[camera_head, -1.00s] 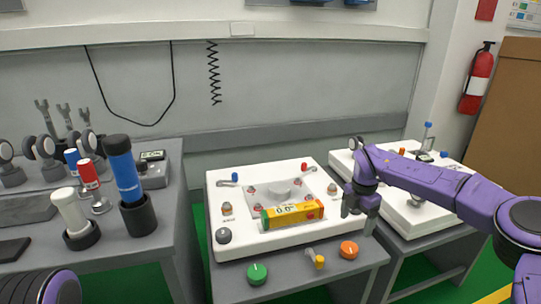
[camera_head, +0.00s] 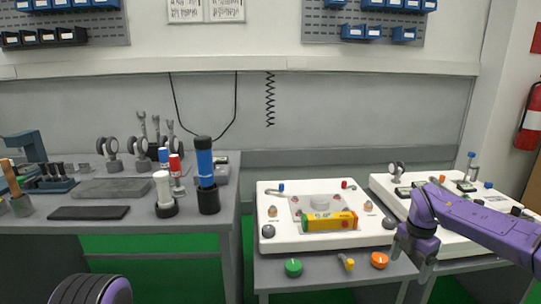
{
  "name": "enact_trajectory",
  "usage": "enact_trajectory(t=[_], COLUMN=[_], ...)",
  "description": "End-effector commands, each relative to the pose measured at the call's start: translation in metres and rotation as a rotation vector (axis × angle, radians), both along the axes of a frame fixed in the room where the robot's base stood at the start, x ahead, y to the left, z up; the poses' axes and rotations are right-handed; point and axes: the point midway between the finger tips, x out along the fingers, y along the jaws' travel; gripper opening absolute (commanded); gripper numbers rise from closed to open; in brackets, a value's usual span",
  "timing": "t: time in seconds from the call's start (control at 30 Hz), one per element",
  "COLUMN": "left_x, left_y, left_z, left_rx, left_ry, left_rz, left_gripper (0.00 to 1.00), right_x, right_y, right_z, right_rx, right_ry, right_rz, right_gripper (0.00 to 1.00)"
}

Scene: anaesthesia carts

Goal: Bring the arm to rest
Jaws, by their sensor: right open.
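My right arm comes in from the right in purple. My left gripper is out of view; only a rounded dark and purple part of my left arm shows at the bottom left.
A green knob (camera_head: 293,267) and a small yellow-tipped part (camera_head: 347,264) sit along the cart's front. A second white cart (camera_head: 400,190) stands behind my right arm. The grey bench (camera_head: 120,240) at left holds blue, red and white cylinders and several tools.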

Motion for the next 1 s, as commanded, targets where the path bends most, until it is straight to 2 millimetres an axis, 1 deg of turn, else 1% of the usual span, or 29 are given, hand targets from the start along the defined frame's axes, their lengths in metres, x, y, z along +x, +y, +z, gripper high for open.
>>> enact_trajectory(t=[0.03,0.13,0.27,0.37,0.47,0.5,0.57,0.6,0.67,0.7,0.73,0.77,0.8,0.87,0.9,0.93,0.97,1.0], left_x=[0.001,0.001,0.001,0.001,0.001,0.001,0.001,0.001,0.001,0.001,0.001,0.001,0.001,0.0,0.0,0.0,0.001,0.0], left_y=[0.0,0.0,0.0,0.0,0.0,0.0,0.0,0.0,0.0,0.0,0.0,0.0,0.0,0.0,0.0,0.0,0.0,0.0], left_z=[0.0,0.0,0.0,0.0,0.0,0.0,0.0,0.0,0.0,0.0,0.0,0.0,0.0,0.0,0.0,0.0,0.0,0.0], left_rx=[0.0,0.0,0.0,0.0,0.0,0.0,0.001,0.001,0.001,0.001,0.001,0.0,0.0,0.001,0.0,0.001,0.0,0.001], left_ry=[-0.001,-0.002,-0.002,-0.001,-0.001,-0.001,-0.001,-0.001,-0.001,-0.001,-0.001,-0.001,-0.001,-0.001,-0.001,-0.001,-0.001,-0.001], left_rz=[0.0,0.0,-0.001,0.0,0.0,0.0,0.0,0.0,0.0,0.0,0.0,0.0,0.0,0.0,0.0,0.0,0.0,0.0], left_gripper=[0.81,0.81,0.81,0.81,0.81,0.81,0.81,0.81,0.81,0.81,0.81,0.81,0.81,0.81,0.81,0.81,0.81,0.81], right_x=[0.002,0.002,0.001,-0.002,-0.01,-0.015,-0.025,-0.035,-0.053,-0.071,-0.086,-0.104,-0.13,-0.172,-0.198,-0.217,-0.235,-0.259], right_y=[-0.006,-0.013,-0.018,-0.013,-0.001,0.007,0.019,0.028,0.044,0.055,0.064,0.072,0.082,0.093,0.097,0.099,0.1,0.1], right_z=[-0.001,-0.006,-0.022,-0.042,-0.072,-0.086,-0.109,-0.126,-0.153,-0.172,-0.187,-0.202,-0.221,-0.244,-0.256,-0.263,-0.268,-0.274], right_rx=[-0.027,-0.107,-0.246,-0.389,-0.557,-0.623,-0.72,-0.777,-0.85,-0.888,-0.912,-0.927,-0.935,-0.919,-0.896,0.863,0.797,0.712], right_ry=[-0.014,-0.032,-0.024,0.012,0.086,0.124,0.188,0.236,0.309,0.361,0.399,0.436,0.482,0.532,0.551,-0.558,-0.538,-0.513], right_rz=[0.046,0.18,0.396,0.637,0.956,1.104,1.342,1.508,1.771,1.959,2.108,2.261,2.461,2.732,2.883,-2.951,-2.889,-2.817], right_gripper=[0.84,0.84,0.84,0.84,0.84,0.84,0.84,0.84,0.84,0.84,0.84,0.84,0.84,0.84,0.84,0.84,0.84,0.84])
